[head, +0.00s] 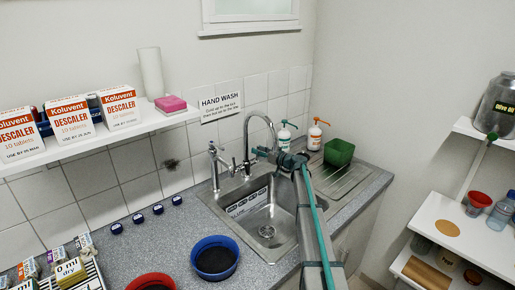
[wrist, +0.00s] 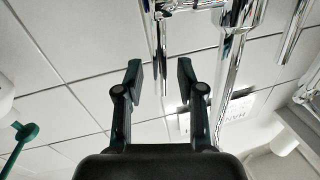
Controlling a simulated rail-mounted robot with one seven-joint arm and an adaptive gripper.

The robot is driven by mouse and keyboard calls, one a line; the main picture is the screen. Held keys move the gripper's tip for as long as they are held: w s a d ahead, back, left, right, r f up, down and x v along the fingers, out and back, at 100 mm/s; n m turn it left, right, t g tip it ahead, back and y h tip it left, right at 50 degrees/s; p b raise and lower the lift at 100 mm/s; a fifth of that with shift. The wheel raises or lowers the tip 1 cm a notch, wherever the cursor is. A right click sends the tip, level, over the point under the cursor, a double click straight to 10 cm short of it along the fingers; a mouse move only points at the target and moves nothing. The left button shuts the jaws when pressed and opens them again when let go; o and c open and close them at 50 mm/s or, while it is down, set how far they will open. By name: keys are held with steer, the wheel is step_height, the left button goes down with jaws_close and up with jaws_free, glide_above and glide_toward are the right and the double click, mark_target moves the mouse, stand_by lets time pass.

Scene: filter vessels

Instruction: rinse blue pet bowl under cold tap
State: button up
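The blue pet bowl (head: 215,241) stands upright on the grey counter left of the sink, with a dark inside. Chrome taps stand behind the steel sink (head: 222,208): a tall curved spout (head: 247,124) and a shorter fitting (head: 213,160) to its left. I cannot tell which is cold, and no running water shows. My gripper (head: 256,154) is above the sink near the curved spout, away from the bowl. In the wrist view my gripper (wrist: 159,74) is open, its fingers apart. A thin chrome part (wrist: 162,50) shows between the fingertips; contact cannot be told.
A red bowl (head: 152,277) stands at the counter's front, near small boxes (head: 70,272). Soap bottles (head: 314,135) and a green tub (head: 339,152) are right of the sink. A shelf (head: 150,120) with descaler boxes (head: 119,108) overhangs the left.

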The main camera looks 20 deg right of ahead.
steer(key=shift+w+a, duration=0.35)
steer(key=shift+w, duration=0.05)
jaws_close()
